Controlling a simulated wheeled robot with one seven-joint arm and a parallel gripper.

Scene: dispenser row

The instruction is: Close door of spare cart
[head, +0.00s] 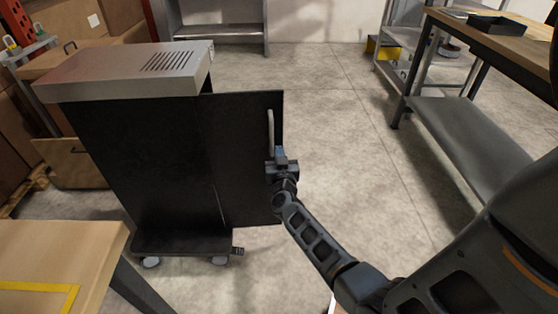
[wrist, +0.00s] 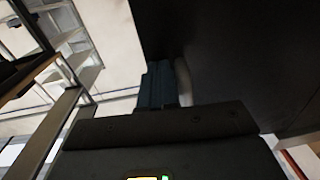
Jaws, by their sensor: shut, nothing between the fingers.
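The spare cart (head: 130,72) is a dark cabinet on casters with a grey vented top, left of centre in the head view. Its black door (head: 240,150) stands out to the right of the body, open, with a pale vertical bar handle (head: 271,130) near its free edge. My gripper (head: 281,158) is at the door's outer edge, close to the lower end of the handle. In the wrist view my shut fingers (wrist: 158,85) are beside the handle (wrist: 183,82), with the dark door panel (wrist: 235,60) to the right. I cannot tell whether they touch.
A wooden table (head: 60,255) with yellow tape stands at the front left. A workbench (head: 500,40) with a grey lower shelf is on the right. Boxes (head: 60,160) stand behind the cart at left. Open floor (head: 340,110) lies beyond and right of the door.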

